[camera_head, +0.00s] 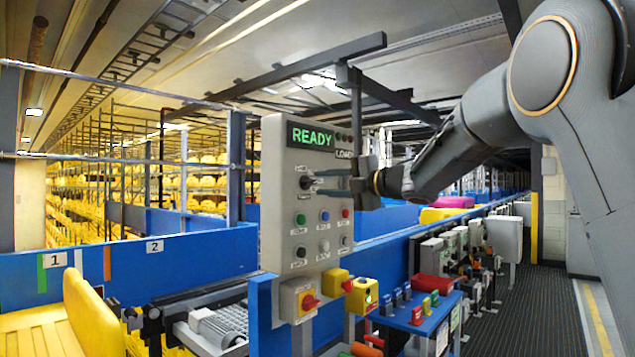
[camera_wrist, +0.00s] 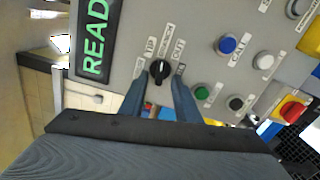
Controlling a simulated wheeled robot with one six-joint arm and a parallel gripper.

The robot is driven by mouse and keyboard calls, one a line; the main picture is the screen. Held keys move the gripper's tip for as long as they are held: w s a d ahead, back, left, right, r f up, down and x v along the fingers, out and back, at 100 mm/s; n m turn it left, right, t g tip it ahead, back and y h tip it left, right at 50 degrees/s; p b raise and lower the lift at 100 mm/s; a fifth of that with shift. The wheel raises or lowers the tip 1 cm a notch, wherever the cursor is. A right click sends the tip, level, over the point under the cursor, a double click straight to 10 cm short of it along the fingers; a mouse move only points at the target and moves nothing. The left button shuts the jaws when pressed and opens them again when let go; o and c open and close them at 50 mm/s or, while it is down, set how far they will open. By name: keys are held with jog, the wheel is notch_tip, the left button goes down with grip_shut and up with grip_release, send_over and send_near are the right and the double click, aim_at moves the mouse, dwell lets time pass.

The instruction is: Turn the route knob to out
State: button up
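The route knob (camera_wrist: 159,69) is a small black knob on the grey control panel (camera_head: 285,240). In the wrist view it sits between my gripper's two blue-grey fingertips (camera_wrist: 160,80), one on each side. A narrow gap seems to show beside the knob, so the fingers look open around it. Small labels fan out above the knob, with OUT (camera_wrist: 178,50) at the right. The knob's pointer seems to face the middle label, but it is small. In the head view the knob (camera_head: 306,182) is at the panel's upper part, and my gripper (camera_head: 328,182) reaches it from the right.
The panel's green READY display (camera_head: 311,137) is lit. Several buttons lie below the knob, including a green one (camera_head: 300,219) and a blue one (camera_head: 324,215). Red-and-yellow switch boxes (camera_head: 300,299) stand lower down. A conveyor (camera_head: 222,322) runs at the lower left.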

aim_at(312, 183)
jog(key=shift+x, duration=1.6)
jog(key=shift+c, duration=0.2)
grip_shut()
jog(key=shift+m+p, duration=0.3)
jog(key=shift+p, duration=0.4)
jog(key=m+p, duration=0.3)
jog(key=p, duration=0.1)
jog(key=shift+s+r+m, duration=0.1)
jog(key=shift+r+m, duration=0.05)
jog(key=shift+m, duration=0.15)
jog(key=m+p, duration=0.3)
jog(key=p, duration=0.1)
jog(key=shift+m, duration=0.3)
